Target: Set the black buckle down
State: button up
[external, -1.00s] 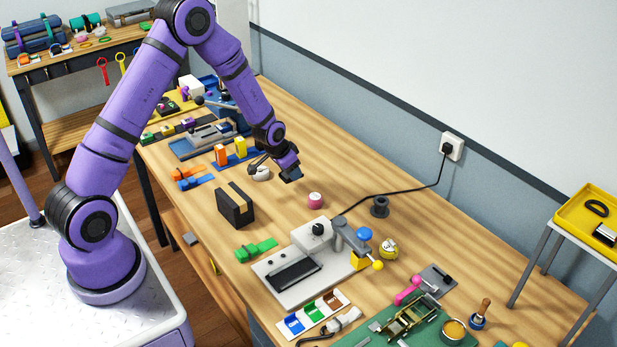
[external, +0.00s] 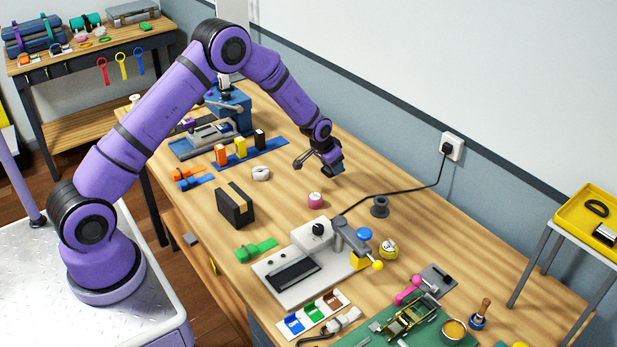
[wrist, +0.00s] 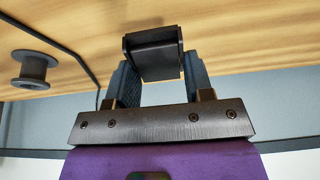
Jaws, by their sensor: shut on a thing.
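My gripper (external: 334,168) is over the back part of the wooden bench, near the wall, beyond the pink spool. In the wrist view, its two fingers (wrist: 155,85) are closed on the black buckle (wrist: 153,55), a dark squarish block held at the fingertips. In the external view the held buckle is hard to tell from the dark gripper. The bench top (wrist: 230,30) lies beyond the buckle in the wrist view; I cannot tell how large the gap is.
A blue strip (external: 274,144) carries upright orange, yellow and black pieces (external: 260,139) to the left. A pink spool (external: 315,200), dark spool (external: 380,206) and cable (external: 400,194) lie nearby. A grey machine (external: 318,235) stands in front. Bare wood surrounds the gripper.

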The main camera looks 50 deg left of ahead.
jog(key=shift+w+f, duration=0.2)
jog(key=shift+w, duration=1.1)
jog(key=shift+f, duration=1.65)
jog(key=shift+f, duration=0.1)
jog(key=o, duration=1)
jog(key=shift+c, duration=0.2)
